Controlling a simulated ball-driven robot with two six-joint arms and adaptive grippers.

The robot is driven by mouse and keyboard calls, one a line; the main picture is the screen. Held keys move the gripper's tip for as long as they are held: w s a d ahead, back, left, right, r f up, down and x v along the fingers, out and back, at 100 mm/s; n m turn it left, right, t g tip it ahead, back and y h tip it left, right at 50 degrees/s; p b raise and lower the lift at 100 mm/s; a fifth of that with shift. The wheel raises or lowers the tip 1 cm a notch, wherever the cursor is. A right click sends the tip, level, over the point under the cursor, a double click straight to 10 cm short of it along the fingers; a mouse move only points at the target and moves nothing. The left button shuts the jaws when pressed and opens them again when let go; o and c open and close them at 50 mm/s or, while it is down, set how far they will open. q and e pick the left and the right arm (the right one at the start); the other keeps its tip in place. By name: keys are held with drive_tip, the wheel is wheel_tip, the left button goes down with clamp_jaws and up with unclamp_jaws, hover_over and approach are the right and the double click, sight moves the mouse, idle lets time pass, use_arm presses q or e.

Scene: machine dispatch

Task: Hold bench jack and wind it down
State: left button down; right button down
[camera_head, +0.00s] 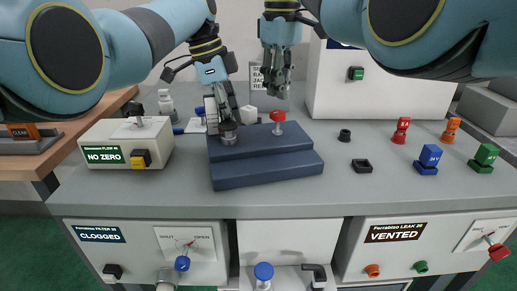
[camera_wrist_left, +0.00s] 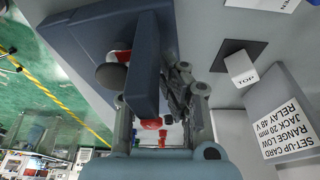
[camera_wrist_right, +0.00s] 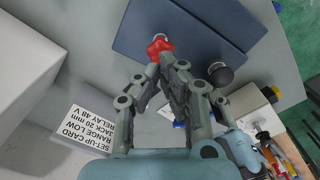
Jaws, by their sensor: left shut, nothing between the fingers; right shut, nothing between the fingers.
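A dark blue stepped block (camera_head: 268,172), apparently the bench jack, sits on the grey bench. On its upper step stand a dark round knob (camera_head: 228,138) and a red-topped grey post (camera_head: 278,117). My left gripper (camera_head: 226,118) is shut, pointing down at the dark knob; I cannot tell if it touches. My right gripper (camera_head: 277,92) is shut and empty just above the red top. The right wrist view shows its fingertips (camera_wrist_right: 166,62) beside the red top (camera_wrist_right: 159,45), with the dark knob (camera_wrist_right: 220,74) to the right. The left wrist view shows the block (camera_wrist_left: 145,50) beside the left fingers.
A cream "NO ZERO" box (camera_head: 128,145) stands left of the block, and a white cabinet (camera_head: 365,90) stands behind right. Red, orange, blue and green pieces line the right side. A set-up card (camera_wrist_right: 88,130) stands behind the block.

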use_arm(q)
drive_tip(key=shift+b+x, duration=0.3)
drive_tip(key=shift+x, duration=0.5)
use_arm(e)
drive_tip(key=shift+f, duration=0.45)
